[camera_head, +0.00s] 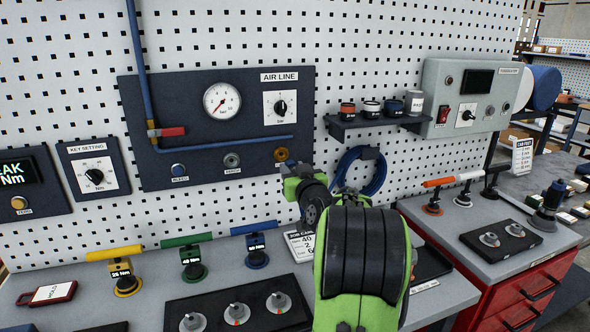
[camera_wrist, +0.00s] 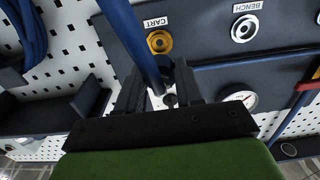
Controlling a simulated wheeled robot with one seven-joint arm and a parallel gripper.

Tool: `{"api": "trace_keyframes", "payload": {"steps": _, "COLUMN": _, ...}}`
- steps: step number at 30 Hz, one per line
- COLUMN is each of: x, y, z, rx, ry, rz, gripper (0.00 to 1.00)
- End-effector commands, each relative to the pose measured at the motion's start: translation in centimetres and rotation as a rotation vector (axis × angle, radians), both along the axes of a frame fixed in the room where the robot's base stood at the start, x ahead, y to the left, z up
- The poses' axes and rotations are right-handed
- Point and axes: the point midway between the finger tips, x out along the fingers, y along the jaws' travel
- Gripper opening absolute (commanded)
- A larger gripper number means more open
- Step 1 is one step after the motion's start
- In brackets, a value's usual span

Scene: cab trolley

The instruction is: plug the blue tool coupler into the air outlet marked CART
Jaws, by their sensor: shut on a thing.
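In the head view the brass air outlet (camera_head: 281,154) is the right one in the row on the dark AIR LINE panel. In the wrist view the brass ring (camera_wrist: 159,41) has the CART label beside it. My gripper (camera_wrist: 158,80) is shut just short of that outlet, apart from it in the picture. A blue tubular piece (camera_wrist: 132,42) runs between the jaws; it appears to be the tool coupler with its hose. The coupler's tip is hard to make out in the dark.
The steel BENCH outlet (camera_head: 232,160) and the blue-capped outlet (camera_head: 179,169) sit left of the brass one. A coiled blue hose (camera_head: 370,165) hangs to the right. A gauge (camera_head: 222,101) and a red-handled valve (camera_head: 172,132) are above. Tools stand on the bench below.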

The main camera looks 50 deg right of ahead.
Motion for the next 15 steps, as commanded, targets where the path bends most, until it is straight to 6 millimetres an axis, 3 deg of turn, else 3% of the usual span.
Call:
{"api": "trace_keyframes", "payload": {"steps": 7, "x": 0.3, "y": -0.2, "z": 0.1, "rx": 0.000, "ry": 0.000, "rz": 0.000, "gripper": 0.00}}
{"api": "trace_keyframes", "payload": {"steps": 15, "x": 2.5, "y": -1.4, "z": 0.4, "rx": 0.001, "ry": 0.000, "rz": 0.000, "gripper": 0.00}}
